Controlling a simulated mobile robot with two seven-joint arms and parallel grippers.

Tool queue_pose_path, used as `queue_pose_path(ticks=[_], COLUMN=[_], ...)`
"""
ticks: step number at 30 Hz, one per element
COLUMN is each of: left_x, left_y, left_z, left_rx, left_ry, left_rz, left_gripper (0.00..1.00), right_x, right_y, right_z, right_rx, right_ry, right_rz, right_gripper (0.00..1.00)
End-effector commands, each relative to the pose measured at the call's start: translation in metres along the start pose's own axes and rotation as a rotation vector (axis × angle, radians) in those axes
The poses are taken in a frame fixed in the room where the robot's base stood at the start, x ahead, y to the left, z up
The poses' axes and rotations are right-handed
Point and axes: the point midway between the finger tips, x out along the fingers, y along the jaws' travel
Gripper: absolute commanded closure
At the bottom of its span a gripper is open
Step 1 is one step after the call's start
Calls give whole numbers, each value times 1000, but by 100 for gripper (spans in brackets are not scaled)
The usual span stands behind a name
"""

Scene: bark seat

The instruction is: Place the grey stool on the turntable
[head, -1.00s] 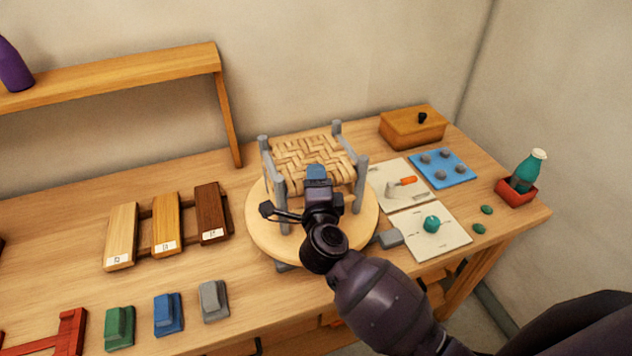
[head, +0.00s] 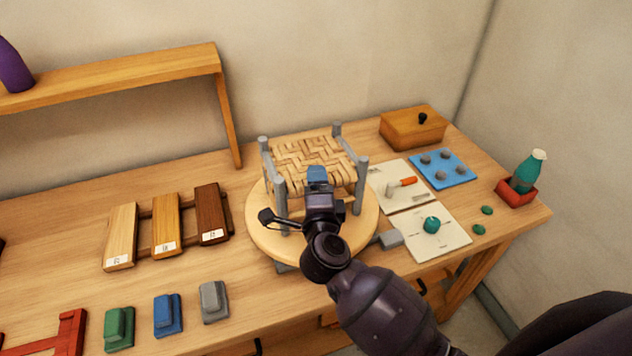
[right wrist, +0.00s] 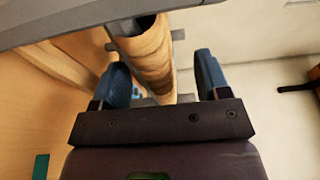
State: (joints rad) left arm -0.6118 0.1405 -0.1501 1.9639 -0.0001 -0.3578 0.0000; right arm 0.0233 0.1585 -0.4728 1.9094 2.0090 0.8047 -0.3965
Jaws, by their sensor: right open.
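The grey stool (head: 279,192) has grey posts and a woven bark seat (head: 312,160). It stands upright on the round pale wooden turntable (head: 263,237), with its posts inside the rim. My right gripper (head: 317,174) is at the near side of the stool, over the front edge of the seat, and hides part of it. In the right wrist view its two blue fingers (right wrist: 163,80) are apart, with the woven seat edge (right wrist: 150,55) showing between and beyond them. Whether a finger touches the stool I cannot tell. My left gripper is out of view.
Right of the turntable lie two printed cards (head: 446,240), a blue board (head: 442,169) and a red tray with a teal bottle (head: 528,172). A wooden box (head: 412,129) is behind. Wood samples (head: 165,225) and coloured blocks (head: 168,314) lie left. A raised shelf (head: 120,75) stands at the back left.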

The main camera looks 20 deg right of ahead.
Motion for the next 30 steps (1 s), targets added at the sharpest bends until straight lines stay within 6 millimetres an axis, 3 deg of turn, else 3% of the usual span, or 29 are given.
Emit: queue_pose_path(ticks=[9, 15, 21, 30], left_x=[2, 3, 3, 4], left_y=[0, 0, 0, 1], left_z=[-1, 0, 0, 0], left_rx=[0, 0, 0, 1], left_ry=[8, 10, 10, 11], left_rz=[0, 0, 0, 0], left_gripper=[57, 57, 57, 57], right_x=[-62, -91, -102, -103], right_y=[1, 1, 0, -2], right_z=[0, 0, 0, -7], right_rx=[2, 1, 1, -48], right_ry=[1, 0, 1, 1], right_rz=[4, 2, 1, -51], right_gripper=[31, 31, 31, 31])
